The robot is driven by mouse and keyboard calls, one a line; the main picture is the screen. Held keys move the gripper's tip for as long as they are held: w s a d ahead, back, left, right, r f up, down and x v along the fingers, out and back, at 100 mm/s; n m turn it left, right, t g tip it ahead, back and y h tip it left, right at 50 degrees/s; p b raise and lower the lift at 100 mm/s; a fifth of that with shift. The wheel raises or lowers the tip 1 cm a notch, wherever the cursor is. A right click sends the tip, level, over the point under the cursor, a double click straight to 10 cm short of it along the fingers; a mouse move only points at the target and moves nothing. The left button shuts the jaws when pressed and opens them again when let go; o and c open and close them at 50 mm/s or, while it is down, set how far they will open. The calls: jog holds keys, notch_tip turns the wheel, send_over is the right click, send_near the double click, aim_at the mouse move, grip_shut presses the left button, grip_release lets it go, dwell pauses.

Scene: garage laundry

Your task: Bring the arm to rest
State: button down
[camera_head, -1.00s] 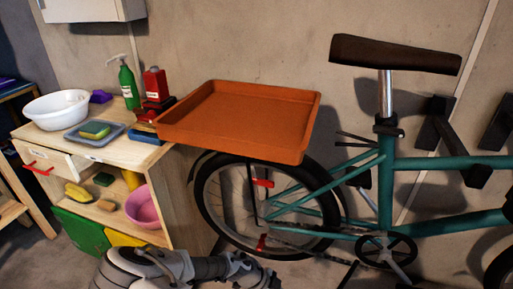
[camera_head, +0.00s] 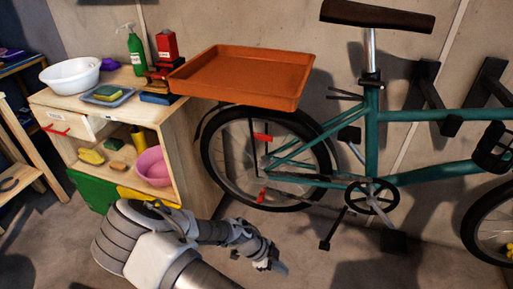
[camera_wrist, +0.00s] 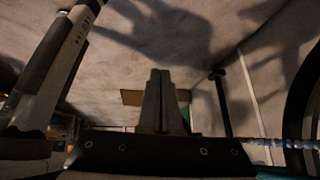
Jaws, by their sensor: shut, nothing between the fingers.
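My arm reaches forward from the bottom of the head view, low over the floor. My gripper (camera_head: 277,266) is at its far end, in front of the bicycle's rear wheel and apart from it. In the wrist view my gripper (camera_wrist: 160,75) shows its two fingers together, shut and empty. No object touches the fingers.
A teal bicycle (camera_head: 372,150) stands at the right, its rear wheel (camera_head: 327,165) behind my gripper. An orange tray (camera_head: 243,75) is above that wheel. A wooden cabinet (camera_head: 200,150) with a white basin (camera_head: 72,76) stands at the left.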

jog(key=a+r+n+y, duration=0.2)
jog(key=r+n+y, duration=0.25)
jog(key=r, duration=0.85)
jog(key=a+r+n+y, duration=0.2)
jog(key=r+n+y, duration=0.25)
jog(key=r, duration=0.85)
jog(key=s+d+r+n+t+h, duration=0.1)
jog(key=s+d+r+n+t, duration=0.2)
jog(key=s+d+r+n, duration=0.45)
jog(key=s+d+r+n+t+h, duration=0.1)
jog(key=s+d+r+n+t, duration=0.25)
jog(key=r, duration=0.75)
notch_tip(320, 180, up, 24)
jog(key=p, duration=2.3)
jog(key=shift+w+a+f, duration=0.2)
jog(key=shift+a, duration=0.2)
